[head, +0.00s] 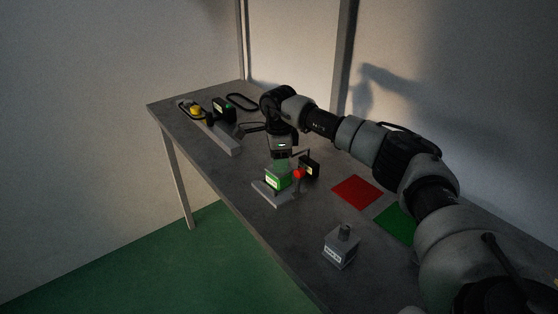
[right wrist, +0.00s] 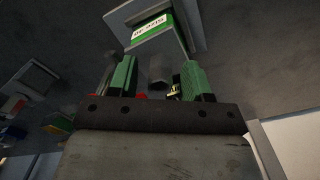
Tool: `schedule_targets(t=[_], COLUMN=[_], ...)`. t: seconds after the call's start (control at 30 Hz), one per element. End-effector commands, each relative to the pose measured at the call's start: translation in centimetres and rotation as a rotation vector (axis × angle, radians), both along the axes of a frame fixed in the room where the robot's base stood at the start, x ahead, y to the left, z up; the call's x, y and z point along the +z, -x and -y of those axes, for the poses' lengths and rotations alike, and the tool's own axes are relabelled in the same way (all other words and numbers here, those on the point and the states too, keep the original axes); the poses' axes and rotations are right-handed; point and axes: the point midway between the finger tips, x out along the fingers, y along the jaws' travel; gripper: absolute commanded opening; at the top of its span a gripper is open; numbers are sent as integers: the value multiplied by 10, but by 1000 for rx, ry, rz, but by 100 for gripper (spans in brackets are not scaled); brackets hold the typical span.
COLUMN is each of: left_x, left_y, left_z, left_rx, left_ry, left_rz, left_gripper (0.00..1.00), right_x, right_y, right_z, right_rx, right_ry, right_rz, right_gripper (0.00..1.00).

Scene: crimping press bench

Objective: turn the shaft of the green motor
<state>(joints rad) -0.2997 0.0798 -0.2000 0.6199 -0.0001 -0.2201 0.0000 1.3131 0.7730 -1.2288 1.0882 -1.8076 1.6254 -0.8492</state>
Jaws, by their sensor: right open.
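The green motor (head: 277,179) sits on a light grey base (head: 266,193) near the middle of the bench. It also shows in the right wrist view as a green block with a white label (right wrist: 153,27). My right gripper (head: 283,154) points down just above and behind the motor in the head view. In the right wrist view its two green-padded fingers (right wrist: 158,80) stand apart. A short grey cylinder (right wrist: 158,68), which looks like the shaft, shows between them with gaps on both sides. Whether it lies at fingertip depth I cannot tell. My left gripper is not in view.
A red ball knob (head: 299,173) and a black box (head: 310,168) stand close beside the motor. A red mat (head: 357,191), a green mat (head: 395,223) and a grey labelled block (head: 340,248) lie to the right. A fixture with a yellow part (head: 196,111) stands at the far left.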

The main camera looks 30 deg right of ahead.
Motion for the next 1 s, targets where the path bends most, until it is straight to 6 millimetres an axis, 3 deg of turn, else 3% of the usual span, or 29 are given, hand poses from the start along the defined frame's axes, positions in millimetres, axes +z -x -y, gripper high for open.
schedule_targets(t=[0.5, 0.7, 1.0], left_x=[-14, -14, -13], left_y=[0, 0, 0], left_z=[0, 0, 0], left_rx=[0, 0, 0], left_ry=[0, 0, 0], left_rz=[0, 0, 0], left_gripper=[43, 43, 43], right_x=[91, 103, 104], right_y=[-1, 0, 0], right_z=[0, 0, 0], right_rx=[0, 0, -5], right_ry=[-1, 0, -1], right_rz=[4, 1, 0], right_gripper=[49, 49, 49])
